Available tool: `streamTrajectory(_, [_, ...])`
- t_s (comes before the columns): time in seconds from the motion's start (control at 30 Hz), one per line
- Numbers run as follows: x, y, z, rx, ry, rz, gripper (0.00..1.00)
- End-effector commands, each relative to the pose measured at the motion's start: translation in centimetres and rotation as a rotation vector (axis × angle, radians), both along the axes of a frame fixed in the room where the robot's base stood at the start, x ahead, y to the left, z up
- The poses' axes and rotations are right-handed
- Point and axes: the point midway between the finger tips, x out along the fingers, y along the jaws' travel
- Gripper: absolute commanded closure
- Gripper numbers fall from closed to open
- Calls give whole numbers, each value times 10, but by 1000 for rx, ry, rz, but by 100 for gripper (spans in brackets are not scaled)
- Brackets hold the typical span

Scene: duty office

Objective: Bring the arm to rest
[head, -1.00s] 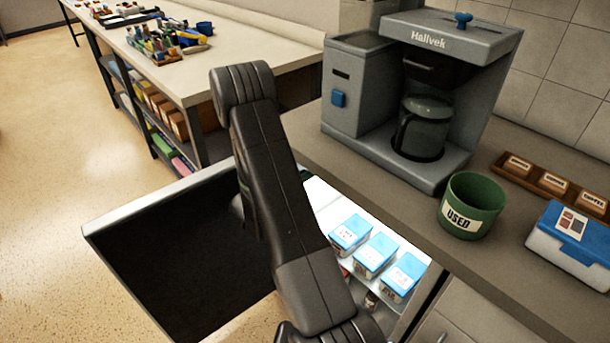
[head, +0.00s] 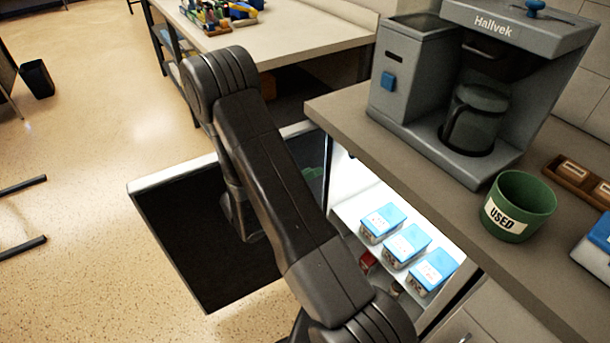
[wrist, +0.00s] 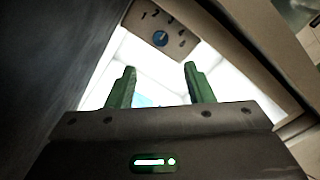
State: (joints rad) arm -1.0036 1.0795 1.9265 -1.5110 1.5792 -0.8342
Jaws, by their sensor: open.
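My arm reaches down across the middle of the head view, in front of an open fridge under the counter. My gripper (wrist: 160,85) shows in the wrist view with its two green fingers spread apart and nothing between them. The fingers point into the bright interior of the fridge, toward a panel with a round blue dial (wrist: 160,38) on it.
The open fridge door (head: 185,255) stands left of my arm. Several blue-lidded tubs (head: 406,243) sit on the lit shelf. A coffee machine (head: 490,90) and a green USED cup (head: 518,206) stand on the counter (head: 345,108). Floor (head: 90,130) at left is largely clear.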

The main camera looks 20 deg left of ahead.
Motion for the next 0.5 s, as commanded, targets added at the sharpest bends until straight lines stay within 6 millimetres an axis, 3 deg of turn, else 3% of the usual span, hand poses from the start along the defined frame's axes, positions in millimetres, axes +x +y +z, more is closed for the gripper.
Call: streamTrajectory(0.5, [-8,6,0,0,0,0,53])
